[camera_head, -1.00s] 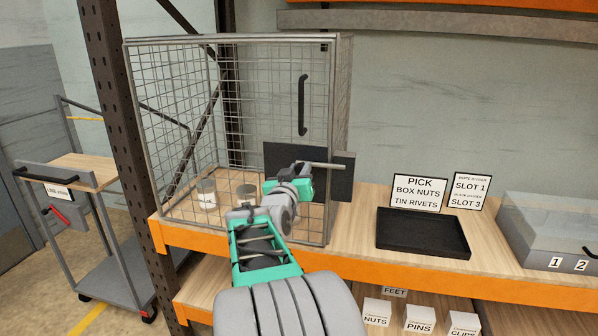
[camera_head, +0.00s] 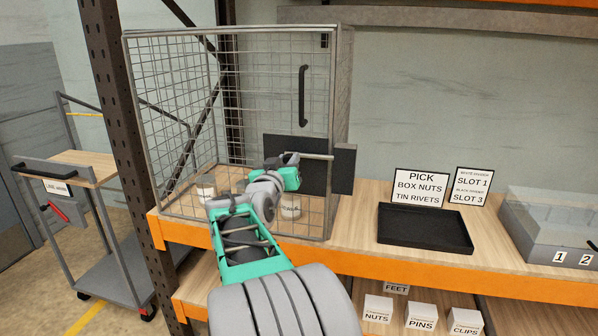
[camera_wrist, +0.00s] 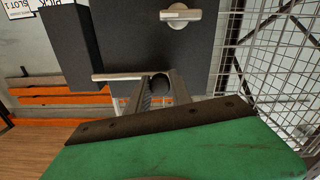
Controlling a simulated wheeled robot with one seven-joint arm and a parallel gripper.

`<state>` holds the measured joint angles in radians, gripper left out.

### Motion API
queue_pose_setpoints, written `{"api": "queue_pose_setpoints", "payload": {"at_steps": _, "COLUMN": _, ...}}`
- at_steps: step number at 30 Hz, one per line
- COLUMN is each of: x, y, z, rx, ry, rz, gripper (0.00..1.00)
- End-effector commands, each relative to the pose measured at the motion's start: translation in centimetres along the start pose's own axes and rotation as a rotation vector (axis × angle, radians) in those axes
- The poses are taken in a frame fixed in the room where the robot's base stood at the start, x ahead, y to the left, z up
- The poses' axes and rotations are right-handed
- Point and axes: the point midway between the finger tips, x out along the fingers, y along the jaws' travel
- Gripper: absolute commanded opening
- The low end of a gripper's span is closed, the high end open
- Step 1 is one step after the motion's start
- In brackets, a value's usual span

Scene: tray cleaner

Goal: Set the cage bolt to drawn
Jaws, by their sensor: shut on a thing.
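The cage bolt (camera_head: 318,156) is a thin silver rod lying level across a dark plate (camera_head: 285,150) on the front of the wire mesh cage (camera_head: 180,36). Its right end is about at the seam with a smaller dark plate (camera_head: 344,168). In the wrist view the bolt (camera_wrist: 115,77) runs left from between my fingers, its free end near the small plate's edge. My gripper (camera_wrist: 160,88) is shut on the bolt's dark knob (camera_wrist: 161,82). In the head view my gripper (camera_head: 293,159) partly hides the bolt's left part.
A black vertical handle (camera_head: 302,96) is on the cage front. A silver turn knob (camera_wrist: 181,14) is on the large plate. Cups (camera_head: 291,206) stand inside the cage. A black tray (camera_head: 424,230) and signs (camera_head: 420,188) are on the shelf at right.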

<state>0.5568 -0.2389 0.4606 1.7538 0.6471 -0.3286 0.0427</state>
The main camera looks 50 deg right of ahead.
Motion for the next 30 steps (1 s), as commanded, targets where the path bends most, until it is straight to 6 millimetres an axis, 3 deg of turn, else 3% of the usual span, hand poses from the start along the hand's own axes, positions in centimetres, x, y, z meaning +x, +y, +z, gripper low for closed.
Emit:
{"api": "queue_pose_setpoints", "payload": {"at_steps": 1, "x": 0.0, "y": -1.3, "z": 0.4, "rx": 0.003, "ry": 0.005, "rz": -0.005, "gripper": 0.00}}
{"api": "queue_pose_setpoints", "payload": {"at_steps": 4, "x": 0.0, "y": -2.4, "z": -0.2, "rx": 0.002, "ry": 0.004, "rz": -0.003, "gripper": 0.00}}
{"api": "queue_pose_setpoints", "payload": {"at_steps": 13, "x": -0.1, "y": -2.7, "z": -0.6, "rx": 0.001, "ry": 0.002, "rz": -0.005, "gripper": 0.00}}
{"api": "queue_pose_setpoints", "payload": {"at_steps": 14, "x": -0.1, "y": -2.7, "z": -0.6, "rx": 0.002, "ry": 0.002, "rz": -0.006, "gripper": 0.26}}
{"api": "queue_pose_setpoints", "payload": {"at_steps": 15, "x": -0.1, "y": -2.7, "z": -0.6, "rx": 0.002, "ry": 0.002, "rz": -0.006, "gripper": 0.29}}
{"api": "queue_pose_setpoints", "payload": {"at_steps": 22, "x": 0.0, "y": -2.5, "z": -0.6, "rx": 0.001, "ry": 0.002, "rz": -0.002, "gripper": 0.47}}
{"api": "queue_pose_setpoints", "payload": {"at_steps": 30, "x": -0.3, "y": -2.4, "z": -0.5, "rx": 0.001, "ry": 0.001, "rz": 0.000, "gripper": 0.47}}
